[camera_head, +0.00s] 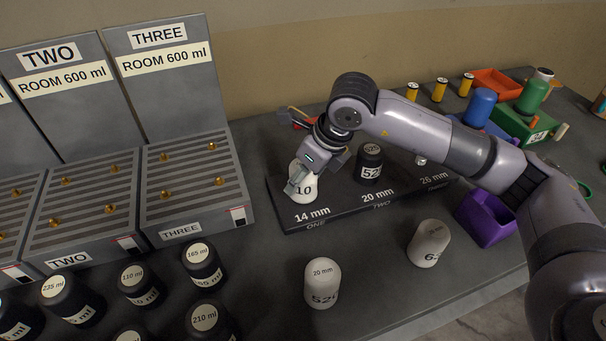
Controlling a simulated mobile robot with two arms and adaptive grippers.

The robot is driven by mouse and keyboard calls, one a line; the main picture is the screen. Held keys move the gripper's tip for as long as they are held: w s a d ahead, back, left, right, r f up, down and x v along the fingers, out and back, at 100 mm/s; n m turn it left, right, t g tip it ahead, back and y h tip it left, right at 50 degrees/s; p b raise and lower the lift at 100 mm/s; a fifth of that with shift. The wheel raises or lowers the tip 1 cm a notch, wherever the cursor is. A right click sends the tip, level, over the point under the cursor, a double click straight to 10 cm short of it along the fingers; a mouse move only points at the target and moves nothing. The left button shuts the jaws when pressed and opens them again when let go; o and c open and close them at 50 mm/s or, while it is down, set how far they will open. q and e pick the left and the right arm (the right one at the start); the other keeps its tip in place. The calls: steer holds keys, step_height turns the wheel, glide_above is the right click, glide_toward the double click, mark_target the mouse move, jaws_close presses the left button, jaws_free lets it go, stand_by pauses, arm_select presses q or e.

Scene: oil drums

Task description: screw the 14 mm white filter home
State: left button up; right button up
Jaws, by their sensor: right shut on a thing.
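The white filter (306,192), with "10" partly showing on its side, stands upright at the 14 mm place of the dark station board (345,212). My right gripper (302,178) comes down on it from above and is shut on it. The fingers cover part of its top and side. The thread under the filter is hidden, so I cannot tell how far it is screwed down. My left gripper is not in view.
A black filter (369,165) stands at the 20 mm place; a small metal post (420,160) shows at 26 mm. Two loose white filters, one marked 20 mm (322,284) and another (430,244), stand in front. A purple bin (484,218) is right; several black drums are front left.

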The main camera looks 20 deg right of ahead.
steer(key=shift+f+m+h+b, duration=0.1)
steer(key=shift+m+h+b, duration=0.2)
steer(key=shift+m+b, duration=0.45)
steer(key=shift+c, duration=0.6)
steer(key=m+h, duration=0.1)
steer(key=m, duration=0.2)
steer(key=shift+m+t+b, duration=0.35)
steer(key=shift+t+b, duration=0.05)
steer(key=shift+m+h, duration=0.3)
steer(key=shift+m, duration=0.3)
steer(key=shift+m+b, duration=0.3)
steer(key=shift+m, duration=0.1)
steer(key=m+h, duration=0.1)
steer(key=m, duration=0.1)
steer(key=shift+m+b, duration=0.3)
steer(key=shift+b, duration=0.05)
steer(key=m+h, duration=0.1)
steer(key=m, duration=0.2)
steer(key=shift+d, duration=0.1)
